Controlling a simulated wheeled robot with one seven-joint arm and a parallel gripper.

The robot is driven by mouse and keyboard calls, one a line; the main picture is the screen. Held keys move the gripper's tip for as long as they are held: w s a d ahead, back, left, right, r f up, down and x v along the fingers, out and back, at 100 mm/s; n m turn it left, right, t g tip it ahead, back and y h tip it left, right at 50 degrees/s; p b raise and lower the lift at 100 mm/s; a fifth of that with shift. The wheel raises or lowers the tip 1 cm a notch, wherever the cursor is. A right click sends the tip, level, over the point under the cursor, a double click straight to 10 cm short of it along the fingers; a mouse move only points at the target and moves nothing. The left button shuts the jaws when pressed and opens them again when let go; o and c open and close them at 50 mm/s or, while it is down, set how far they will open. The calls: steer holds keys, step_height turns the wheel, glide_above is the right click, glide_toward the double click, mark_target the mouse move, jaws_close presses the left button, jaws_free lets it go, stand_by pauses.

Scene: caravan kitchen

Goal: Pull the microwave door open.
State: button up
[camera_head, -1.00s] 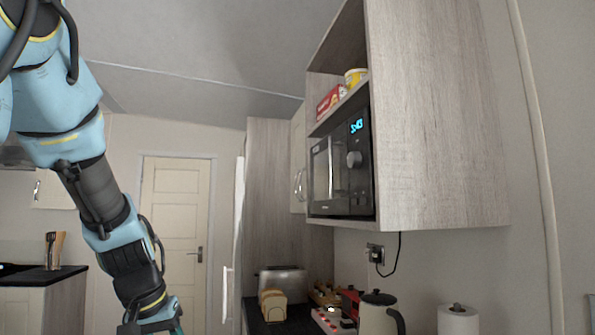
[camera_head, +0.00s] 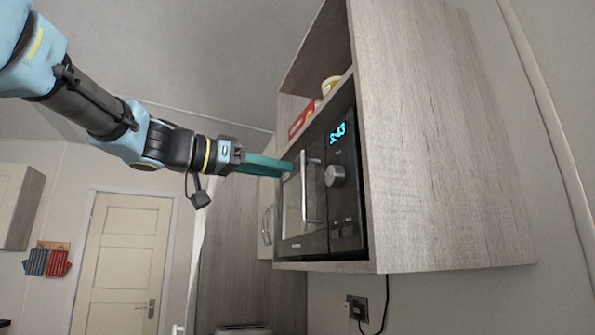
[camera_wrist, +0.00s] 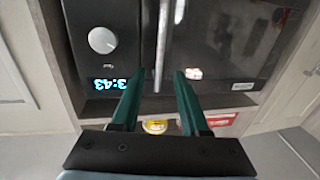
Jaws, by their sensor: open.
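The black microwave (camera_head: 318,240) sits in a wood-grain wall cabinet, its door closed. A silver vertical handle (camera_head: 305,187) runs down the door beside the control panel with its round knob (camera_head: 335,175) and blue clock. My gripper (camera_head: 288,167) is level with the upper part of the door, in front of its face. In the wrist view, my gripper (camera_wrist: 154,78) shows two green fingers, open and empty. The handle (camera_wrist: 162,45) lies between the fingers' lines, just beyond their tips. I cannot tell how far the tips are from it. The microwave looks upside down in the wrist view.
A red box (camera_head: 303,118) and a yellow tub (camera_head: 331,84) stand on the shelf above the microwave. The cabinet side panel (camera_head: 430,150) borders it on the right. A tall cabinet stands to the left, and a door (camera_head: 122,260) is at the back.

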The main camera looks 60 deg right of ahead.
mark_target(303, 175)
steer(key=p+x, duration=0.3)
steer(key=x, duration=0.4)
steer(key=shift+a, duration=0.1)
jaws_close()
stand_by(1.2)
